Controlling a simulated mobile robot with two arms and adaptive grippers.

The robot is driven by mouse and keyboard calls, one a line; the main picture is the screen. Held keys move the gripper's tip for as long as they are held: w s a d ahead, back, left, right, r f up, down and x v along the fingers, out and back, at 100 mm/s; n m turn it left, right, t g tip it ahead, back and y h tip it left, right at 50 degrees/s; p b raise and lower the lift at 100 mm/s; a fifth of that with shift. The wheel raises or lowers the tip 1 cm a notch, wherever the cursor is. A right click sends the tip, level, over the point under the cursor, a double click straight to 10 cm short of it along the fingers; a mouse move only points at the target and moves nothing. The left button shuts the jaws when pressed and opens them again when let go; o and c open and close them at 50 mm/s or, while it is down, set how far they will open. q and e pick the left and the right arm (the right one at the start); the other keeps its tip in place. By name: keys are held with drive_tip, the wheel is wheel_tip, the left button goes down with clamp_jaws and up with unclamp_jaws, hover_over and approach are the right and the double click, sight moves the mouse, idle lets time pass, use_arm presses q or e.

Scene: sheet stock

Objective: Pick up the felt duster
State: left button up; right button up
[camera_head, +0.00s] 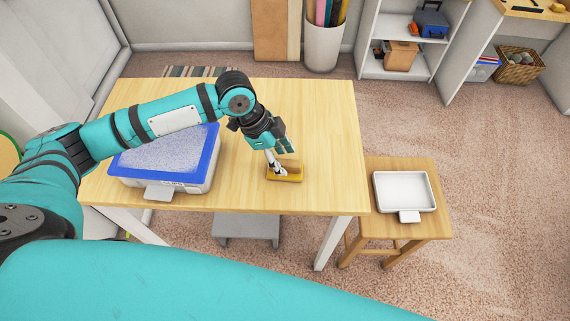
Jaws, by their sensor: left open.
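The felt duster (291,174) is a small block with a yellow-brown top, lying on the wooden table (320,125) near its front edge. My left gripper (276,166) points down at the duster from above. Its fingers are open, and the fingertips are at the duster's left part. I cannot tell whether they touch it. The gripper hides part of the duster's left side. My right gripper is not in view.
A blue-rimmed box (212,160) with a speckled top stands left of the duster, under my left arm. A white tray (404,191) sits on a wooden stool (440,225) to the right. The table's right part is clear.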

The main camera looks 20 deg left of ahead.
use_arm(q)
drive_tip(key=shift+x, duration=1.05)
drive_tip(key=shift+f, duration=0.15)
drive_tip(key=c, duration=0.6)
clamp_jaws()
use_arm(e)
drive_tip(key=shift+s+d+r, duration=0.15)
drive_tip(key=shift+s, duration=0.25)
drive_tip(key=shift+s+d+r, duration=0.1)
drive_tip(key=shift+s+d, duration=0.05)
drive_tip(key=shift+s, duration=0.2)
